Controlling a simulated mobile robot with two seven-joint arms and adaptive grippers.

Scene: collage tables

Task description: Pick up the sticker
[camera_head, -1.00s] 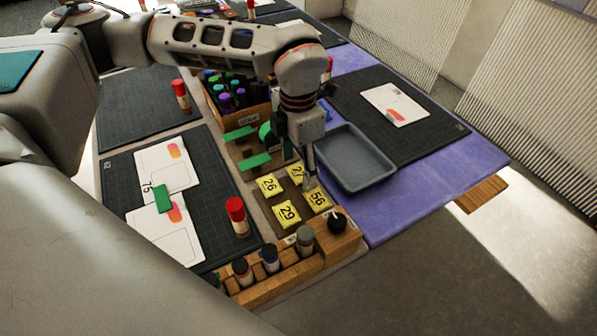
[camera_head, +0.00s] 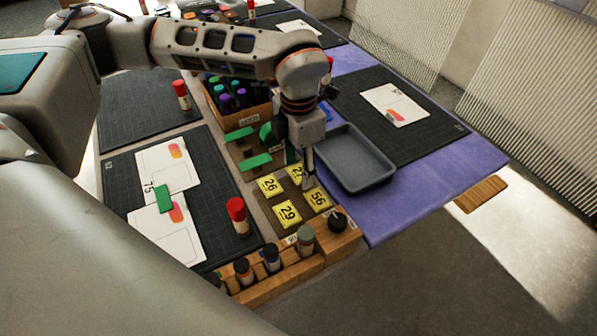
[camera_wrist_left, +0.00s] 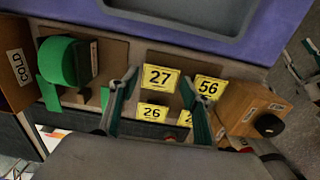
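Several yellow numbered stickers lie on a brown board. Sticker 27 (camera_head: 296,173) is partly hidden by my left gripper (camera_head: 308,182); it shows clearly in the left wrist view (camera_wrist_left: 160,78). Sticker 26 (camera_head: 269,185), sticker 29 (camera_head: 288,213) and sticker 56 (camera_head: 318,199) lie around it. In the left wrist view my left gripper is open and empty, with its fingers on either side of sticker 27. Its height above the board is hard to judge. Small finger-like shapes at that view's right edge may be my right gripper; their state is unclear.
A wooden marker rack (camera_head: 268,286) and a red-capped glue stick (camera_head: 238,216) stand near the stickers. A green tape roll (camera_wrist_left: 62,62) sits beside them. An empty grey tray (camera_head: 362,180) lies beyond. A card with a green strip (camera_head: 163,199) lies on a dark mat.

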